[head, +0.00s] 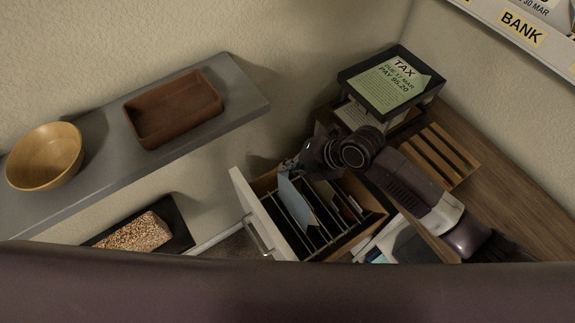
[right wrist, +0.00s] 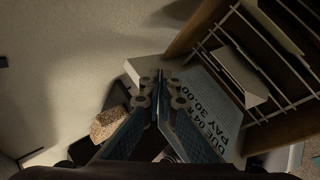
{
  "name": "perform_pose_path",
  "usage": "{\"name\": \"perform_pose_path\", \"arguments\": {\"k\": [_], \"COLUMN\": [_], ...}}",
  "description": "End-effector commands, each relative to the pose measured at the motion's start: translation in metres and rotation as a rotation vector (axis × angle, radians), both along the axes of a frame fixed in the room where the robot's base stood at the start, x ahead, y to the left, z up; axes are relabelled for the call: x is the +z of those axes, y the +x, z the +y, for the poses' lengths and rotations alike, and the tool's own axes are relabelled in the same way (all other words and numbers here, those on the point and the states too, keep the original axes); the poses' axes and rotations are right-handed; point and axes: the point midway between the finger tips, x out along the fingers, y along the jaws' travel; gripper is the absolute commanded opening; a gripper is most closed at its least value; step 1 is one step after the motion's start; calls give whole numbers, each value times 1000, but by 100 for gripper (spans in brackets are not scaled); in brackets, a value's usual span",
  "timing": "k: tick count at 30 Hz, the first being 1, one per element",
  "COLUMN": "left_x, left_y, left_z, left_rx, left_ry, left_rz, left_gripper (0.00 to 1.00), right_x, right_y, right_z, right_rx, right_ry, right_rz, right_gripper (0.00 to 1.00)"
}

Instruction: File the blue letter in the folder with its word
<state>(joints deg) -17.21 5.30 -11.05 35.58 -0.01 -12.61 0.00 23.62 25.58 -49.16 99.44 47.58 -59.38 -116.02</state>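The blue letter (head: 296,205) is upright and tilted among the dividers near the white front of the open drawer (head: 247,203). In the right wrist view the letter (right wrist: 217,98) shows black print with "DUE 04" and "PAY 30.00"; its left part is behind a finger. My right gripper (head: 303,161) is above the drawer at the letter's upper end. Its fingers (right wrist: 160,84) are close together and appear shut on the letter's edge, though the contact is partly hidden. Folder words inside the drawer cannot be read. My left gripper is not in view.
A black tray (head: 345,76) holds a green TAX letter (head: 390,86) behind the drawer. A slatted wooden rack (head: 440,157) is on the desk at right. A grey shelf (head: 100,143) carries a wooden bowl (head: 45,156) and brown tray (head: 172,108). A BANK label (head: 521,27) is at upper right.

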Motion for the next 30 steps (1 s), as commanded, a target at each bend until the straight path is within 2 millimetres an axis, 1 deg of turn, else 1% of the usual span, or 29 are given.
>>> {"name": "perform_pose_path", "arguments": {"k": [6,9,15,21,30], "left_x": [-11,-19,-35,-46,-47], "left_y": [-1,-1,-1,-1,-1], "left_z": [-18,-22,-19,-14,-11], "left_rx": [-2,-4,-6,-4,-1], "left_ry": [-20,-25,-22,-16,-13], "left_rz": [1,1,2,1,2], "left_gripper": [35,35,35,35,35], "right_x": [-13,-22,-42,-56,-58], "right_y": [0,0,0,0,0], "right_z": [0,0,0,0,0], "right_rx": [-1,-1,-1,-1,-1], "right_ry": [-1,-1,-1,-1,-1], "right_rz": [1,1,1,1,1], "right_gripper": [0,0,0,0,0]}}
